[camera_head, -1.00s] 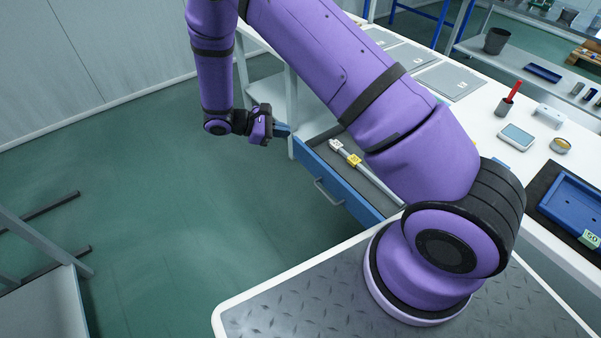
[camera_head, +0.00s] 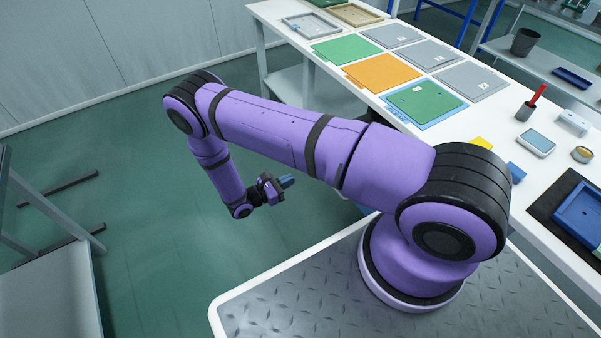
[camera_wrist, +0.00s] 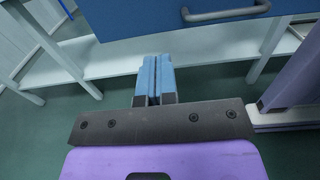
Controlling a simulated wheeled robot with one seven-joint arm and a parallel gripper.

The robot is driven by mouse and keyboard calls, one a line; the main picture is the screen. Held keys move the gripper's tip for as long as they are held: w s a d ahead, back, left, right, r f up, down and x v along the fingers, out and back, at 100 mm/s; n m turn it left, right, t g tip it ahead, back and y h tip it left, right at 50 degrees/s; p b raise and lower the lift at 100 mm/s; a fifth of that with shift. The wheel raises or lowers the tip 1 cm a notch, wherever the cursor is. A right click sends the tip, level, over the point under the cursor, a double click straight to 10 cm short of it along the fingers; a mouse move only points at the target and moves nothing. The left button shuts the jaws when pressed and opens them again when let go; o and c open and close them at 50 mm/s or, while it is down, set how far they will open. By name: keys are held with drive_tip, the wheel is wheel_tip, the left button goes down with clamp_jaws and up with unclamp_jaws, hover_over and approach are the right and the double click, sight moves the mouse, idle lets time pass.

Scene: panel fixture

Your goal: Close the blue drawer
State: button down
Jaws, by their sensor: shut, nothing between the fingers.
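The blue drawer shows in the wrist view as a blue front panel (camera_wrist: 135,28) with a grey bar handle (camera_wrist: 226,13) at the top. Its upper edge is out of frame. In the head view my arm hides the drawer, so I cannot tell how far it stands out. My gripper (camera_head: 288,181) is shut and empty, with blue fingers, in front of the bench over open floor. In the wrist view the gripper (camera_wrist: 154,60) points toward the panel, its fingertips below the panel's lower edge in the picture and left of the handle. No contact is visible.
The white bench (camera_head: 478,127) carries green, orange and grey panels, a dark cup with a red tool (camera_head: 527,108) and a blue tray (camera_head: 582,212). A white lower shelf (camera_wrist: 105,72) and legs lie beneath.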

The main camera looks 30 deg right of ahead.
drive_tip(key=d, duration=1.3)
drive_tip(key=shift+w, duration=0.2)
drive_tip(key=shift+d, duration=0.1)
drive_tip(key=d, duration=1.9)
drive_tip(key=w+d, duration=0.1)
drive_tip(key=d, duration=0.8)
drive_tip(key=shift+d, duration=0.4)
drive_tip(key=shift+d+r, duration=0.15)
drive_tip(key=shift+d, duration=0.1)
drive_tip(key=shift+a, duration=0.65)
drive_tip(key=a, duration=1.3)
drive_tip(key=shift+s+a, duration=0.25)
